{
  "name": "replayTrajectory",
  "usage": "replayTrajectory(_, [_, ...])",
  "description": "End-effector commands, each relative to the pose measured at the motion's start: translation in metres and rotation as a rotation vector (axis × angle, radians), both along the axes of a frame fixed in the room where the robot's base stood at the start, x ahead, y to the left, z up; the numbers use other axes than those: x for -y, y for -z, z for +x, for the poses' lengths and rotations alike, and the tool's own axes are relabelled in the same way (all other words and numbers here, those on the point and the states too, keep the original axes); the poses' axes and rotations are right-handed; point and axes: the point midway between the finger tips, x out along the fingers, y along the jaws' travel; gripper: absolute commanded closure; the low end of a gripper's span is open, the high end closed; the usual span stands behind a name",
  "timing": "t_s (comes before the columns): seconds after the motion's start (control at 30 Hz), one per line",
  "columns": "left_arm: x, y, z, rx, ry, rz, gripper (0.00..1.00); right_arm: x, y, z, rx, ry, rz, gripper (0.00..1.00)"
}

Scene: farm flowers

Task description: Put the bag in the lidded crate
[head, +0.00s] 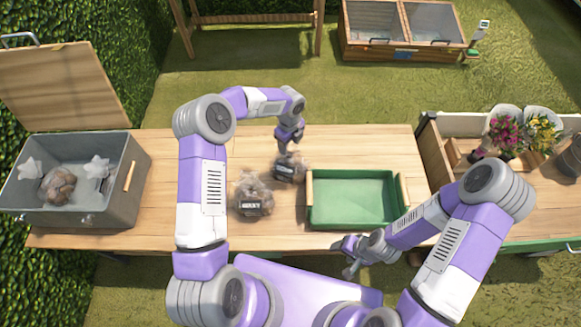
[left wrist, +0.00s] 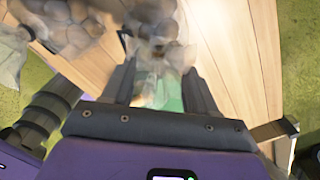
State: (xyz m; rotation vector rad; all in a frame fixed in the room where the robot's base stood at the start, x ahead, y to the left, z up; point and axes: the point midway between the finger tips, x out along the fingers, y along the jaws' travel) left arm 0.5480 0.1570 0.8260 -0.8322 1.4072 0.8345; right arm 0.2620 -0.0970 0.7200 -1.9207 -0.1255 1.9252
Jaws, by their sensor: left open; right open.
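The lidded crate (head: 131,170) is a grey box at the left end of the table. Its wooden lid (head: 62,85) stands open behind it. A clear bag of brown lumps (head: 58,186) lies inside. Two similar clear bags, a nearer one (head: 253,195) and a farther one (head: 290,168), stand mid-table with dark labels. My left gripper (head: 289,148) is open, right above the farther bag; contact cannot be told. In the left wrist view, blurred bag plastic (left wrist: 160,50) shows beyond the open fingers (left wrist: 158,90). My right gripper (head: 350,258) is open at the table's front edge.
A green tray (head: 353,199) sits empty just right of the bags. A wooden planter with flowers (head: 505,130) stands at the right. The table between the crate and the bags is bare, but my left arm crosses over it.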

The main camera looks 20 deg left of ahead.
Motion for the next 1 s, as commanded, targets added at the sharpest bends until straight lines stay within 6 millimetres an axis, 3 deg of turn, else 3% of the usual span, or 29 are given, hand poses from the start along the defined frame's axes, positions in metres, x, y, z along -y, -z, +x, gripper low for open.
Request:
replayTrajectory(0.37, [-0.001, 0.036, -0.001, -0.002, -0.002, 0.0, 0.42, 0.0, 0.006, 0.0, 0.0, 0.0, 0.0, 0.4])
replayTrajectory(0.6, [0.0, 0.072, -0.002, -0.001, -0.002, 0.0, 0.42, 0.0, 0.013, 0.0, 0.0, 0.0, 0.0, 0.4])
replayTrajectory(0.87, [-0.001, 0.075, -0.001, 0.001, -0.002, 0.0, 0.42, 0.0, 0.012, 0.0, 0.0, 0.0, 0.0, 0.4])
replayTrajectory(1.0, [0.0, 0.075, -0.001, 0.0, -0.001, 0.0, 0.64, 0.0, 0.012, 0.0, 0.0, 0.0, 0.0, 0.4])
